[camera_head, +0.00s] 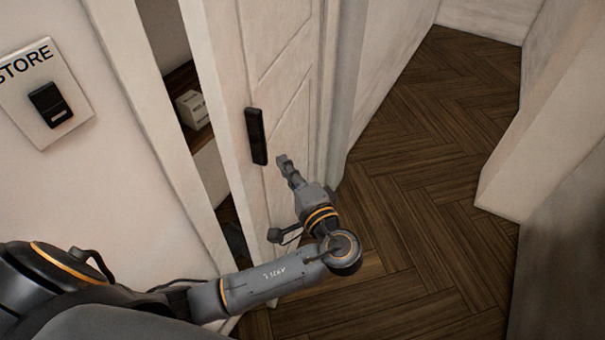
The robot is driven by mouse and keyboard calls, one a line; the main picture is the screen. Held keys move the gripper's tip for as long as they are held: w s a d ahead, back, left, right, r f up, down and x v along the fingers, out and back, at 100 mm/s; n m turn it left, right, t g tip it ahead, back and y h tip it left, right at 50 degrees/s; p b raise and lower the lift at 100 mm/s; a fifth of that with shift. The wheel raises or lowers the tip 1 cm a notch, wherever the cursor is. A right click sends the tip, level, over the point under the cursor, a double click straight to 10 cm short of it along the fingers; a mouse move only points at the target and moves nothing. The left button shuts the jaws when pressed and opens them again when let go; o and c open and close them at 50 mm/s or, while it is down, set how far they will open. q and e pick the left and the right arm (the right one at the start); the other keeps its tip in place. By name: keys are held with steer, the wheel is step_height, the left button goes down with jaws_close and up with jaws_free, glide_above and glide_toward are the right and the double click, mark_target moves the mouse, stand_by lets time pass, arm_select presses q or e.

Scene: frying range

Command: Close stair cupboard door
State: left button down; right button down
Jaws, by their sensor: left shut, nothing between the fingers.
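The white cupboard door (281,75) stands partly open, with a gap between its left edge and the white frame post (165,130). A black handle (256,136) is set upright near the door's left edge. My left gripper (283,160) is shut and empty, in front of the door face, just right of and slightly below the handle. I cannot tell whether its fingertips touch the door. My right gripper is not in view.
Through the gap, a shelf (181,78) holds a white box (193,109). A "STORE" sign (38,82) with a black switch is on the left wall. The wooden floor (430,150) is clear to the right, bounded by a white wall corner (545,130).

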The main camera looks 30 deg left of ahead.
arm_select(q)
steer(key=shift+s+a, duration=0.2)
steer(key=shift+a, duration=0.75)
